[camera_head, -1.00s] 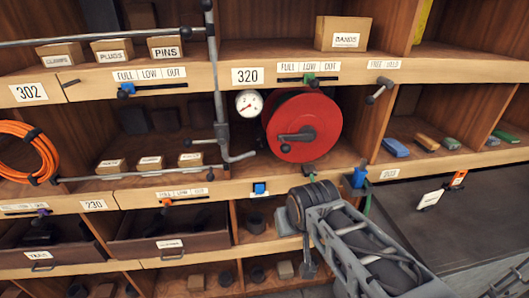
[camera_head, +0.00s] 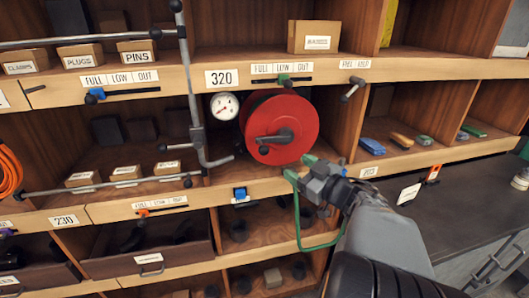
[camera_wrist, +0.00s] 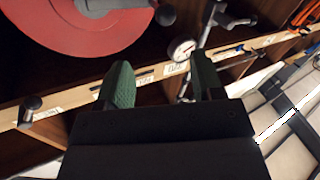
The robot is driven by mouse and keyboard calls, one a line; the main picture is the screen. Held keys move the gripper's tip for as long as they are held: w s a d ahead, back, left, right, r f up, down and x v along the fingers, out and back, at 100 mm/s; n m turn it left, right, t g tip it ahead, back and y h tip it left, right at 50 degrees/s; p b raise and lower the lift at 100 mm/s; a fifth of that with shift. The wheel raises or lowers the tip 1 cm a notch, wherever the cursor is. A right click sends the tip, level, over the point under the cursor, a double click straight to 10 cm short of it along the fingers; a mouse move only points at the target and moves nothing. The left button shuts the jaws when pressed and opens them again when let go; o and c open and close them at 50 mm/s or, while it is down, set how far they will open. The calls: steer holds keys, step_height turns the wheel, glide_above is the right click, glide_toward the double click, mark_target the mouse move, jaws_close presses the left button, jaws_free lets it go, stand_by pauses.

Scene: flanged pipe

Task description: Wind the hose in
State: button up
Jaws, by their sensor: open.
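The red hose reel (camera_head: 300,118) sits in the middle bay, its grey crank (camera_head: 275,138) on its front face pointing left. The reel also shows at the top left of the wrist view (camera_wrist: 75,35), with a black crank knob (camera_wrist: 165,15). A green hose (camera_head: 320,246) hangs in a loop below the shelf edge, partly hidden by my arm. My gripper (camera_head: 299,168) has green finger pads and is in front of the reel's lower right. In the wrist view my gripper (camera_wrist: 161,68) is open, with nothing between the fingers. The FREE/HOLD lever (camera_head: 352,88) is on the edge above.
A round gauge (camera_head: 223,106) stands left of the reel. A grey pipe (camera_head: 192,90) runs vertically farther left. A blue clip (camera_head: 240,194) is on the lower shelf edge. Small coloured blocks (camera_head: 398,142) lie in the right bay. A dark counter (camera_head: 460,200) is at the right.

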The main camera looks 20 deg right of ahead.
mark_target(268, 152)
steer(key=shift+y, duration=0.5)
steer(key=p+x, duration=0.1)
steer(key=x, duration=1.2)
steer(key=shift+w+a+f+p, duration=0.15)
steer(key=shift+a+f+p, duration=0.05)
steer(key=shift+p, duration=0.15)
steer(key=shift+c, duration=0.4)
jaws_close()
